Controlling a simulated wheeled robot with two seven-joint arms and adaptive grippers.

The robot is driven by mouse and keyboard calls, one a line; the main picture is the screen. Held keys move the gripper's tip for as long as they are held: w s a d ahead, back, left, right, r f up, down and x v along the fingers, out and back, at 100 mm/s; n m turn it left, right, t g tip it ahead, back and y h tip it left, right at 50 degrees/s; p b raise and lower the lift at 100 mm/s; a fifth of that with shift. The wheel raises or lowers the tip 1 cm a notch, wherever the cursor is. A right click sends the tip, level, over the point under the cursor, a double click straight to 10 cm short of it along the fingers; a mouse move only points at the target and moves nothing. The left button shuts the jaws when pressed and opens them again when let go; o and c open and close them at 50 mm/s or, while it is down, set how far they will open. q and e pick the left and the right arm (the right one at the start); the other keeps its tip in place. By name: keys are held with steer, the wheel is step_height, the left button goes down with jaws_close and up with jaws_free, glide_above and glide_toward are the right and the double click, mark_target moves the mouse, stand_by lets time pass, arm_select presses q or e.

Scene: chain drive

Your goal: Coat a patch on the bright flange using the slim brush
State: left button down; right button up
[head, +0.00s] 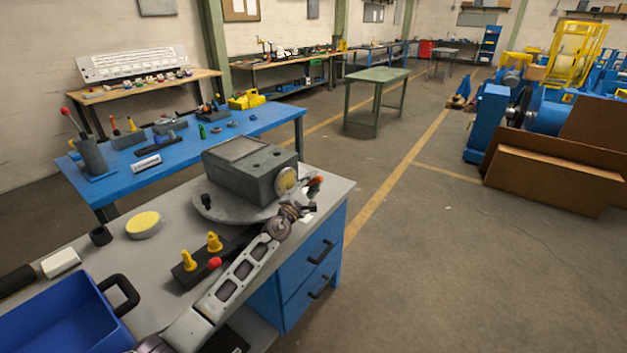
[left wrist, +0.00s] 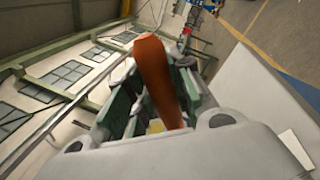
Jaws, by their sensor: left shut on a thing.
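The bright flange (head: 286,181) is a pale round disc on the side of a dark grey housing (head: 239,175), which stands on a round grey plate (head: 213,208) on the near workbench. My left gripper (head: 297,209) is just below and in front of the flange. It is shut on the slim brush, whose orange-brown handle (left wrist: 158,85) shows between its fingers in the left wrist view. A bit of orange (head: 315,184) beside the flange in the head view looks like that handle. The bristles are hidden, so I cannot tell whether they touch the flange. My right gripper is not in view.
On the near bench are a yellow-topped round tin (head: 143,224), a black ring (head: 101,236), a dark block with yellow knobs (head: 190,270), a white block (head: 60,263) and a blue bin (head: 62,323). A blue table (head: 240,121) with tools stands behind.

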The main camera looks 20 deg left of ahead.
arm_select(q)
steer(key=shift+s, duration=0.1)
stand_by(0.3)
steer(key=shift+s+a+p, duration=0.35)
steer(key=shift+s, duration=0.55)
steer(key=shift+s+a+p, duration=0.3)
steer(key=shift+s+a, duration=0.05)
steer(key=shift+s, duration=0.5)
steer(key=shift+d, duration=0.1)
steer(key=shift+s+d+p, duration=0.35)
steer(key=shift+d+p, duration=0.2)
steer(key=shift+d, duration=0.35)
steer(key=shift+s+d+p, duration=0.3)
steer(key=shift+d+p, duration=0.2)
steer(key=shift+d, duration=0.45)
steer(key=shift+s+d+p, duration=0.35)
steer(key=shift+d+p, duration=0.2)
steer(key=shift+d, duration=0.45)
